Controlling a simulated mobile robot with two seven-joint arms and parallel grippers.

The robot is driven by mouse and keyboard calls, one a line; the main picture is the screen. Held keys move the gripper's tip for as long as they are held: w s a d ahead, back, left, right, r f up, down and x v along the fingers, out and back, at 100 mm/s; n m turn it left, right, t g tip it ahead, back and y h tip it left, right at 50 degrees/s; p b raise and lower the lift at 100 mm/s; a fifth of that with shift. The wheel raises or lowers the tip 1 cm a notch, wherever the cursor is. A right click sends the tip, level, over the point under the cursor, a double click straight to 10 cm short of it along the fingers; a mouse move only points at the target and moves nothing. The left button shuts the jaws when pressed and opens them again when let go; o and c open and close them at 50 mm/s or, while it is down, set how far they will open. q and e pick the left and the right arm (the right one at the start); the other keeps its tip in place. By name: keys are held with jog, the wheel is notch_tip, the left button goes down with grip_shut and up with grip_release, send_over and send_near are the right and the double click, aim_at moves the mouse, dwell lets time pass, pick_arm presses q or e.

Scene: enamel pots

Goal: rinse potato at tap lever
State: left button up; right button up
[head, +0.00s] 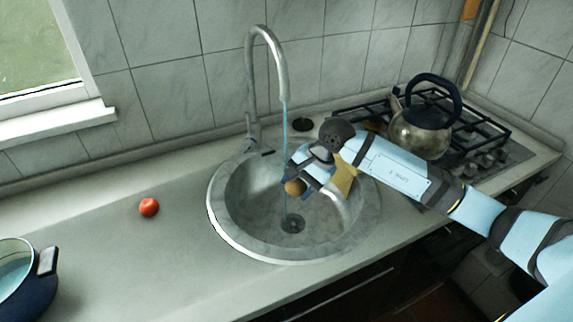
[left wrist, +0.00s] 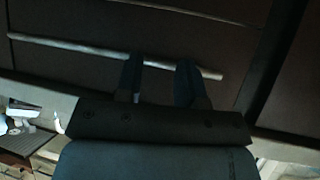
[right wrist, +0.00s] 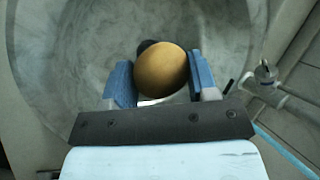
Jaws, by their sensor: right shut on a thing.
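The brown potato (head: 294,187) is held over the round sink (head: 226,229). It also shows in the right wrist view (right wrist: 161,70) between the blue fingers. My right gripper (head: 296,181) is shut on it. The tall tap (head: 282,75) runs a thin blue stream of water (head: 286,125) into the bowl. The stream passes close to the potato; I cannot tell whether it touches. The tap lever (head: 262,152) is low at the tap's base. My left gripper (left wrist: 158,72) shows only in the left wrist view, with its fingers apart and nothing visible between them except background.
A tomato (head: 149,207) lies on the counter left of the sink. A blue pot (head: 30,285) stands at the lower left. A kettle (head: 421,130) sits on the stove (head: 490,143) at the right. A bar handle (left wrist: 60,42) on a dark front is before the left gripper.

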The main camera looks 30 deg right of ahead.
aim_at(302, 188)
jog(key=shift+s+a+r+p, duration=0.1)
jog(key=shift+s+a+r, duration=0.15)
jog(key=shift+s+r, duration=0.4)
jog(key=shift+s+a+r+p, duration=0.15)
jog(key=shift+s+a+r, duration=0.1)
jog(key=shift+s+r, duration=0.35)
jog(key=shift+s+a+r+p, duration=0.1)
jog(key=shift+s+a+r, duration=0.15)
jog(key=shift+s+r, duration=0.4)
jog(key=shift+s+f, duration=0.15)
